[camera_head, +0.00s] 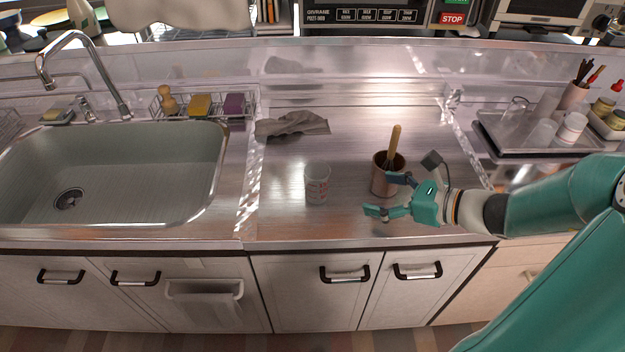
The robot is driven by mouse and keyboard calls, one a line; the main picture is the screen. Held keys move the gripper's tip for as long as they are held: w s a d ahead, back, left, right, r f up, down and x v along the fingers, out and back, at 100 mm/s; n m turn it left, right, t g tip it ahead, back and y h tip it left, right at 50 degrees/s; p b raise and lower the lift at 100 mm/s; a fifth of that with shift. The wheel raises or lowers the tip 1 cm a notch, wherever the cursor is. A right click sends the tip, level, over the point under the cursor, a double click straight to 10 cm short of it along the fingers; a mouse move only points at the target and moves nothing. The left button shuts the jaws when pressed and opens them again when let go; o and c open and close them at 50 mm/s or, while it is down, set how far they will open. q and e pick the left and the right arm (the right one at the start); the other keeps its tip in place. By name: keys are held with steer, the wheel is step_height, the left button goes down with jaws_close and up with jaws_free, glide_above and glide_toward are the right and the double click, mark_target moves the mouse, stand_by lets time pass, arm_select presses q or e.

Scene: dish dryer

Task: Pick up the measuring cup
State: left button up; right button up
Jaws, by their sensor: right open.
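The measuring cup (317,184) is a clear cup with red markings. It stands upright on the steel counter (285,220), near its front edge. My right gripper (376,194) comes in from the right with its fingers spread and pointing left. It is empty and apart from the cup, to its right, in front of a brown pot (381,181) that holds a wooden-handled utensil. The gripper's upper finger overlaps the pot in the picture; I cannot tell whether they touch. My left gripper is not in view.
A sink (120,170) lies to the left, with a wire rack (205,104) of sponges behind it. A grey cloth (292,124) lies behind the cup. A tray (500,140) with cups stands at the right. The counter left of the cup is clear.

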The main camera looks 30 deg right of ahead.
mark_target(328, 187)
steer(key=x, duration=0.7)
steer(key=b+x, duration=0.1)
steer(key=x, duration=0.2)
steer(key=shift+w+a+f, duration=0.1)
steer(key=shift+w+a, duration=0.15)
steer(key=shift+a, duration=0.25)
steer(key=shift+s+f+x, duration=0.1)
steer(key=shift+f+x, duration=0.05)
steer(key=shift+x, duration=1.15)
steer(key=shift+s+f+x, duration=0.1)
steer(key=shift+f+x, duration=0.05)
steer(key=shift+x, duration=1.1)
steer(key=shift+a, duration=0.2)
steer(key=shift+c, duration=0.2)
steer(key=c, duration=1.3)
steer(key=shift+r, duration=0.15)
